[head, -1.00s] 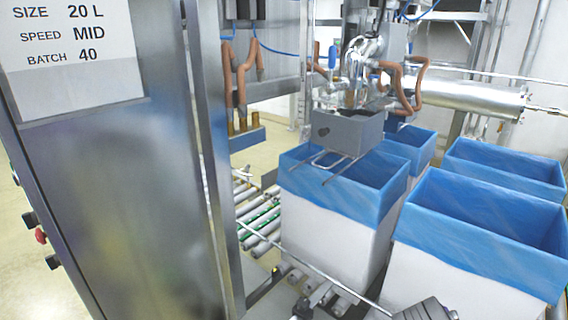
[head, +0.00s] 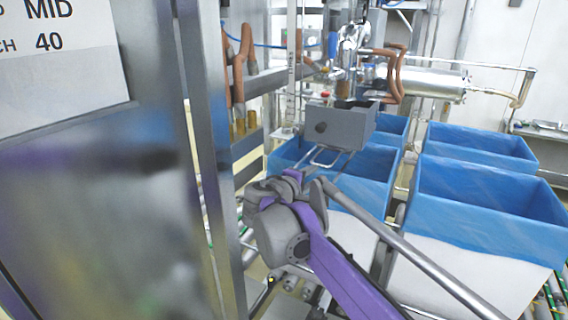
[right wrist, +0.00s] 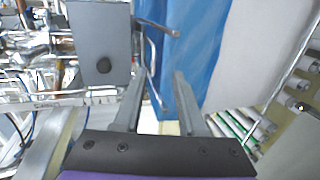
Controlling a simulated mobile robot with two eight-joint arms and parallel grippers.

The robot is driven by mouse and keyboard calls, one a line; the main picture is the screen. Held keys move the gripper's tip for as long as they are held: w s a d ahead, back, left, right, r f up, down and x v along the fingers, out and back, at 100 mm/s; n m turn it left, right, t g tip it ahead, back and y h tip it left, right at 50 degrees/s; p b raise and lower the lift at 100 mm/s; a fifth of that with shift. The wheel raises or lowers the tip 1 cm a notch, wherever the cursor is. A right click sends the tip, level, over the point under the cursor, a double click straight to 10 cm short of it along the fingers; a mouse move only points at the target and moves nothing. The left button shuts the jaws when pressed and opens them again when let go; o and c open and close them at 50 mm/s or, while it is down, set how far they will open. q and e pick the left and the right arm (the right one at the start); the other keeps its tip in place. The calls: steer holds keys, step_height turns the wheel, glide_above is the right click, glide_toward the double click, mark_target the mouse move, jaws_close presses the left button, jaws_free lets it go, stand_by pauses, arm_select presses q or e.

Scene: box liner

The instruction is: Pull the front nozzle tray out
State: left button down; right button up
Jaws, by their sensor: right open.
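The front nozzle tray (head: 340,124) is a grey box with a round dark knob on its face and a bent wire handle (head: 325,157) below. It hangs under the filling nozzle, above a blue-lined box. The tray shows at the upper left of the right wrist view (right wrist: 101,42), with its wire handle (right wrist: 152,55) beside it. My right gripper (head: 305,182) is just below and in front of the handle. In the right wrist view its two fingers (right wrist: 159,74) are apart, with the handle close to their tips; I cannot tell whether they touch. My left gripper is out of view.
White boxes with blue liners (head: 480,200) stand at the right and behind the tray. A metal cabinet and post (head: 205,150) close off the left. Brown hoses (head: 395,75) and a steel cylinder (head: 430,84) are above. A metal rail (head: 410,255) slants across the front.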

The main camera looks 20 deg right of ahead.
mark_target(318, 164)
steer(key=shift+t, duration=0.3)
steer(key=x, duration=0.3)
steer(key=w+x, duration=0.1)
steer(key=x, duration=0.3)
steer(key=a+x, duration=0.1)
steer(key=x, duration=0.2)
steer(key=shift+w+d+r+p, duration=0.3)
steer(key=shift+w+d, duration=0.05)
steer(key=shift+w, duration=0.1)
